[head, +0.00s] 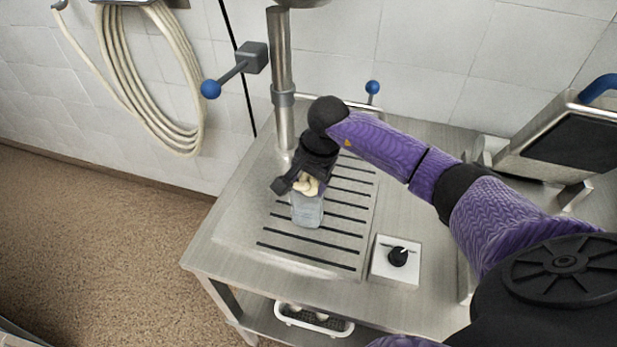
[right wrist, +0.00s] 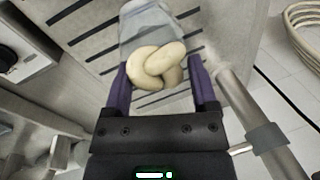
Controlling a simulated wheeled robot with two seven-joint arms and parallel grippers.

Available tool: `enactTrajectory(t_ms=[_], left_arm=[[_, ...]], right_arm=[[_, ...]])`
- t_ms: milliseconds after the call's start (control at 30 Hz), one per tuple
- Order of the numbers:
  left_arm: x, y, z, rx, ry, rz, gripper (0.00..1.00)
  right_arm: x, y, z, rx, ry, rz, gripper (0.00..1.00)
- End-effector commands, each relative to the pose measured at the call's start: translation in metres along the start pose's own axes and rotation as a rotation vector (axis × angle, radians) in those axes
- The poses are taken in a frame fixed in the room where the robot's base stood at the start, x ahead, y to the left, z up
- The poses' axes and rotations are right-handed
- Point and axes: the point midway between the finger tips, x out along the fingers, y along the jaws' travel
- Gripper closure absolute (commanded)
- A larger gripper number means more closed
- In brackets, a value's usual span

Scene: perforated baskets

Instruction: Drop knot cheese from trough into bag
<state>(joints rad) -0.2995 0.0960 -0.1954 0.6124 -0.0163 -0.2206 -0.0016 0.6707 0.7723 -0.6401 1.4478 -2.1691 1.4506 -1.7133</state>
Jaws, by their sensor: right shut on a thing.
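A cream knot cheese (right wrist: 157,66) sits between the purple fingers of my right gripper (right wrist: 160,80), which is shut on it. In the head view the cheese (head: 305,186) shows just at the top of a pale grey, see-through bag (head: 307,212), under the right gripper (head: 304,182). The bag stands on the slotted steel worktop; it also shows in the right wrist view (right wrist: 146,25), beyond the cheese. I cannot tell whether the cheese touches the bag. My left gripper is out of view.
The steel worktop (head: 232,248) has a control box with a black knob (head: 397,257) right of the bag. A steel post (head: 284,90) rises behind it, by the tiled wall. A steel machine (head: 560,140) stands at the right. The worktop left of the bag is clear.

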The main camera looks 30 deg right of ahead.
Motion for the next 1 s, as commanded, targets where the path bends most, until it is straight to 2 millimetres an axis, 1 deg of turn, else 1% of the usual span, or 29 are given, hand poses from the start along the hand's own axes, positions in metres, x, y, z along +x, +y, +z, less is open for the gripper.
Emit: enactTrajectory(t_ms=[333, 367, 400, 467, 500, 667, 1000], left_arm=[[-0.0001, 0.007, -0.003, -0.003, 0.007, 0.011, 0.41], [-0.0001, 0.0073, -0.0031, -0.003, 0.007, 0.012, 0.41], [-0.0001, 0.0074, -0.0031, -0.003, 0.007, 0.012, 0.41], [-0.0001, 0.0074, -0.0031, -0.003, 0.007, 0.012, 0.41], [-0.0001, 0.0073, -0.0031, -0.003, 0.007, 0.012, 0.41], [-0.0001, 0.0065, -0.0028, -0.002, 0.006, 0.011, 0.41], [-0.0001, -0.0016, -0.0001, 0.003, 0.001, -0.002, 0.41]], right_arm=[[0.0, 0.0, 0.0, 0.0, 0.0, 0.0, 0.83], [0.0, 0.0, 0.0, 0.0, 0.0, 0.0, 0.23], [0.0, 0.0, 0.0, 0.0, 0.0, 0.0, 0.15], [0.0, 0.0, 0.0, 0.0, 0.0, 0.0, 0.02], [0.0, 0.0, 0.0, 0.0, 0.0, 0.0, 0.0], [0.0001, 0.0, 0.0, 0.0, 0.0, 0.0, 0.0], [0.0001, 0.0, 0.0, 0.0, 0.0, 0.0, 0.0]])
